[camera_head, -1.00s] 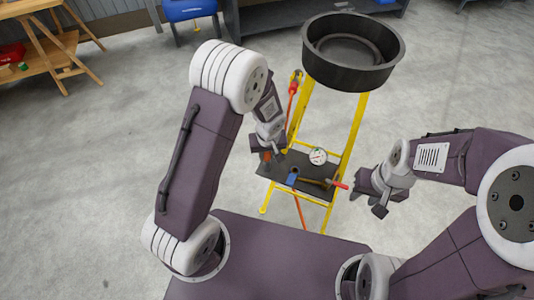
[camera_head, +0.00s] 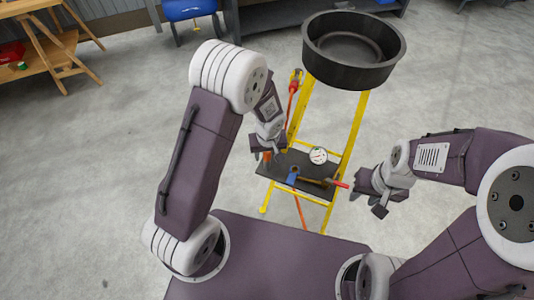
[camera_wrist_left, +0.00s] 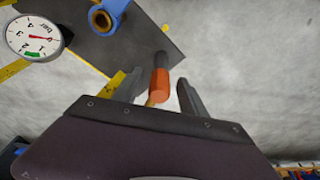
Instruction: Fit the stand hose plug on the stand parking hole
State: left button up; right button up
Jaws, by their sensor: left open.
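In the head view my left gripper (camera_head: 267,153) is over the left end of the stand's dark shelf (camera_head: 280,160). A blue ring with a brass-coloured bore (camera_wrist_left: 103,19) sits on the shelf; I cannot tell whether it is the parking hole. My right gripper (camera_head: 367,200) is open and empty, right of the stand.
The yellow stand (camera_head: 350,130) carries a large black round pan (camera_head: 352,75) on top. A white dial gauge (camera_head: 318,155) and a rod with a red end (camera_head: 338,184) are at the shelf. A wooden bench (camera_head: 60,55) stands far left. Open floor surrounds the stand.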

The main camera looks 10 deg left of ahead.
pick_arm(q)
notch_tip(320, 180, up, 9)
jog(key=s+p, duration=0.1)
jog(key=shift+s+d+p, duration=0.15)
jog(key=shift+d+p, duration=0.15)
jog(key=shift+p, duration=0.1)
